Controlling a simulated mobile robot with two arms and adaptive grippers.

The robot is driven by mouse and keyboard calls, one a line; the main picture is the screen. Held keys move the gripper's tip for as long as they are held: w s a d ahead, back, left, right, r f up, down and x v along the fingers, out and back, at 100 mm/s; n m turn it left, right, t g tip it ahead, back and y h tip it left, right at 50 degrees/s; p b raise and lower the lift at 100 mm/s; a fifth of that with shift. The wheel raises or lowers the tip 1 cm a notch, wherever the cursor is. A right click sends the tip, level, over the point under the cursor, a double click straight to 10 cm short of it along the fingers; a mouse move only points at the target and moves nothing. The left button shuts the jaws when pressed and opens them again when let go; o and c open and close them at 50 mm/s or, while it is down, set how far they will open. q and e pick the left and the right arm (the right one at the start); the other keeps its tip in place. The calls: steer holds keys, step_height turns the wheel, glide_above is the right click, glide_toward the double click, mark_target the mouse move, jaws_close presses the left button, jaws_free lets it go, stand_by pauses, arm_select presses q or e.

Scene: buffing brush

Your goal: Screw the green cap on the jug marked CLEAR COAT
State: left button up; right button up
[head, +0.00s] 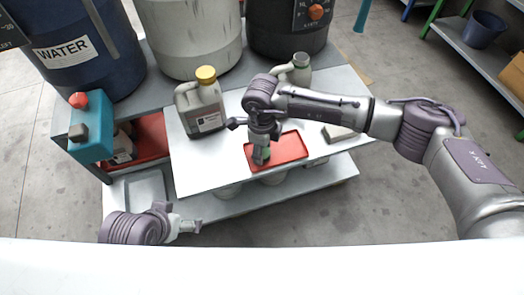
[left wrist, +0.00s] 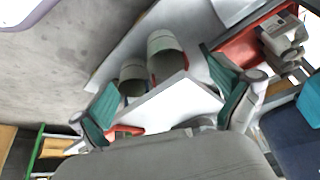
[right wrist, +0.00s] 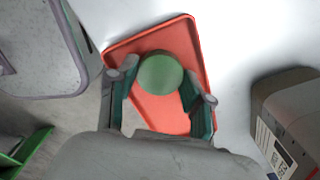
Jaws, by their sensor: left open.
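A green cap (right wrist: 160,73) sits between the fingers of my right gripper (head: 260,152), which look closed against its sides. The red tray (head: 291,149) lies directly under it; I cannot tell whether the cap still touches the tray. A grey jug with a yellow cap (head: 201,103) stands left of the tray, its label too small to read. A second pale jug (head: 299,70) stands behind my right arm, partly hidden, with no readable marking. My left gripper (head: 188,226) is open and empty, low in front of the table's left side.
Large drums, a blue one marked WATER (head: 70,50), a white one (head: 190,35) and a dark one (head: 287,30), stand behind the table (head: 205,165). A teal box with a red knob (head: 92,128) is at the left. Pale cups (left wrist: 165,55) stand on the lower shelf.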

steer(key=shift+c, duration=0.4)
steer(key=shift+r, duration=0.1)
steer(key=shift+r, duration=0.25)
steer(key=shift+r+p, duration=0.3)
steer(key=shift+r, duration=0.6)
step_height(320, 180, up, 2)
steer(key=shift+w, duration=0.1)
arm_select(q)
steer(key=shift+s+a+f+g+p, duration=0.15)
steer(key=shift+s+g+p, duration=0.25)
steer(key=shift+p, duration=0.2)
steer(key=shift+s+a+f+g+p, duration=0.1)
steer(key=shift+s+g+p, duration=0.25)
steer(key=shift+p, duration=0.25)
arm_select(e)
steer(key=s+d+r, duration=0.6)
steer(key=s, duration=0.4)
steer(key=shift+d+r, duration=0.25)
steer(key=shift+r, duration=0.05)
